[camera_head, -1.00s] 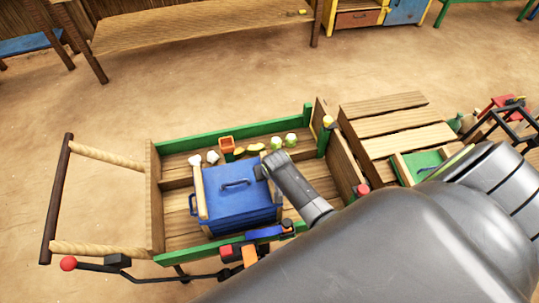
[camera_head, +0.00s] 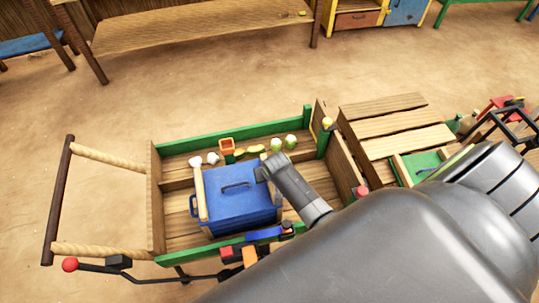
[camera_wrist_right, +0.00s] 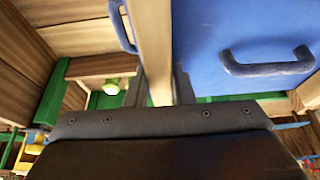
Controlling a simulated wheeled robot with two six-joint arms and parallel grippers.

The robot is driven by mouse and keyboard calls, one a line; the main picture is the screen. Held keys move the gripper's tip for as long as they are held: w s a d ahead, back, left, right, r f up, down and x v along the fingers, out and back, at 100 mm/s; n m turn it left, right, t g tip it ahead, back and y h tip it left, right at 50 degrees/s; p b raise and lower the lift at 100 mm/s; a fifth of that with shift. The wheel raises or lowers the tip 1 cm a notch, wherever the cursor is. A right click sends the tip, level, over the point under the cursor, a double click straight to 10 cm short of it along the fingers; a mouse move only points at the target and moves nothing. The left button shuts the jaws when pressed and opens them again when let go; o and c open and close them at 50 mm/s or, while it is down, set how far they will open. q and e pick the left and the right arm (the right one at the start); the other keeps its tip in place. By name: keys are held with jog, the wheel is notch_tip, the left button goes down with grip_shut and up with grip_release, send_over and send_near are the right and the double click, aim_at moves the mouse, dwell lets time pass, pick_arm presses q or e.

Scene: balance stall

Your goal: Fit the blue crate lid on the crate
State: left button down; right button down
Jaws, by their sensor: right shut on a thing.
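The blue crate (camera_head: 240,218) stands in the wooden cart, a dark handle on its left side. The blue crate lid (camera_head: 222,182) lies over its top, with a dark handle in the middle and a pale wooden strip along its left edge. Whether it is fully seated I cannot tell. My right gripper (camera_head: 265,172) is at the lid's right end. In the right wrist view my right gripper (camera_wrist_right: 160,85) is shut on a pale wooden strip (camera_wrist_right: 152,40) at the lid's edge, the blue lid (camera_wrist_right: 225,30) to its right. My left gripper is not in view.
The cart's green far rail (camera_head: 200,141) has an orange pot (camera_head: 226,146) and several small items along it. A red-knobbed lever (camera_head: 68,263) runs along the near side. A slatted wooden top (camera_head: 395,125) stands right of the cart. My right arm hides the lower right.

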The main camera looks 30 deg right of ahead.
dwell(0.4)
jog(key=c, duration=1.2)
grip_release()
jog(key=shift+o, duration=0.2)
jog(key=shift+r, duration=0.1)
jog(key=v, duration=1.7)
jog(key=shift+s+p, duration=0.15)
jog(key=shift+p, duration=0.25)
jog(key=shift+a, duration=0.1)
